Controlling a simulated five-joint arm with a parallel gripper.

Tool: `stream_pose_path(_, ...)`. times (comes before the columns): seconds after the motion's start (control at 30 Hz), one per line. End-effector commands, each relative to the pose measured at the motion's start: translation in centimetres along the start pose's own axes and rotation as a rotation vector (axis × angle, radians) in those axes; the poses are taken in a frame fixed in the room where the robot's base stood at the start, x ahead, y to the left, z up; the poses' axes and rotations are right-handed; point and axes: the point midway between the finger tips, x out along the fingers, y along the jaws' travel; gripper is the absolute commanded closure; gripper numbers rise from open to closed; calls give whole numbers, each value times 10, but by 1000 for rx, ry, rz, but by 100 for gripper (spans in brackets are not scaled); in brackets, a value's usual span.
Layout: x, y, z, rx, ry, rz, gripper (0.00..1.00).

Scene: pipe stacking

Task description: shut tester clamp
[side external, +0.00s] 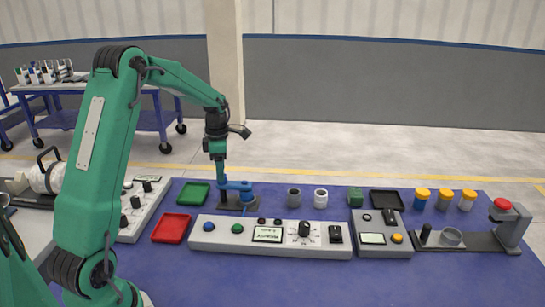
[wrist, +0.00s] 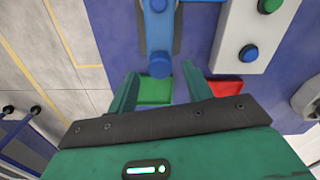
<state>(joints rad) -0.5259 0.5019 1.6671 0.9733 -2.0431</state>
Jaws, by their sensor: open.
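A blue jointed device (side external: 236,187) on a dark base plate stands at the back left of the blue mat. It looks like the clamp, but I cannot tell for certain. My gripper (side external: 219,172) points down just above and left of it, with its fingers apart. In the wrist view the blue device (wrist: 160,40) reaches from the top edge, its rounded blue end between the fingertips of my gripper (wrist: 159,72). I see no contact, and the fingers hold nothing. Whether the device is open or shut is not clear.
A green tray (side external: 193,194) and a red tray (side external: 171,228) lie to the left. A long control panel (side external: 270,238) is in front. Grey and white cups, a small meter box (side external: 381,236) and yellow-capped jars stand right. A red-knobbed press (side external: 510,222) is far right.

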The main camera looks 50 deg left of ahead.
Motion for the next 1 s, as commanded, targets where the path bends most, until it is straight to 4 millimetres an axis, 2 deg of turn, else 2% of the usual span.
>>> stream_pose_path(0.2,-30,0,0,-1,-1,1,50)
stream_pose_path(0.4,-46,0,0,-2,0,-1,50)
stream_pose_path(0.87,-51,-1,0,5,0,0,50)
stream_pose_path(1.0,-57,-7,2,53,-4,9,50)
